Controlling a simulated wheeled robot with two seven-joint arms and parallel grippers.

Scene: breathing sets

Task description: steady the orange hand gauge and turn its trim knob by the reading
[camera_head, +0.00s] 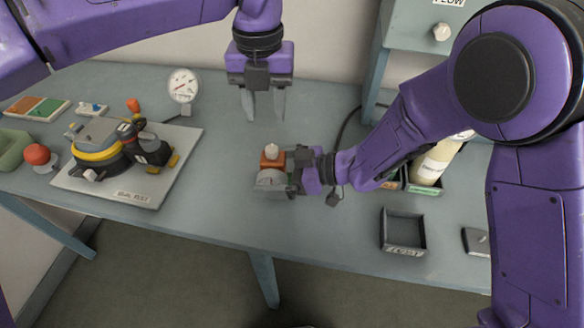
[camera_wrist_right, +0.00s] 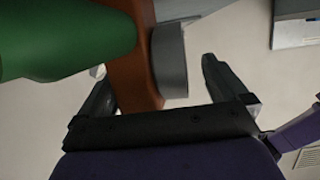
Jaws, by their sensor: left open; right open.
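The orange hand gauge (camera_head: 272,163) stands on the table with a pale knob on top and a grey round part at its front. My right gripper (camera_head: 294,172) is at its right side, jaws open. In the right wrist view the gauge's orange body (camera_wrist_right: 138,45) and a grey round part (camera_wrist_right: 170,60) lie between my right gripper's spread fingers (camera_wrist_right: 155,82). I cannot tell whether either finger touches it. My left gripper (camera_head: 263,105) is open and empty, pointing down behind the gauge. The gauge's reading is not legible.
A board (camera_head: 105,192) with a yellow-and-black device stands left, beside a round dial (camera_head: 183,86). A black tray (camera_head: 404,232) and a bottle (camera_head: 436,162) are right. A large green shape (camera_wrist_right: 65,35) fills the right wrist view's upper left. The table's middle front is clear.

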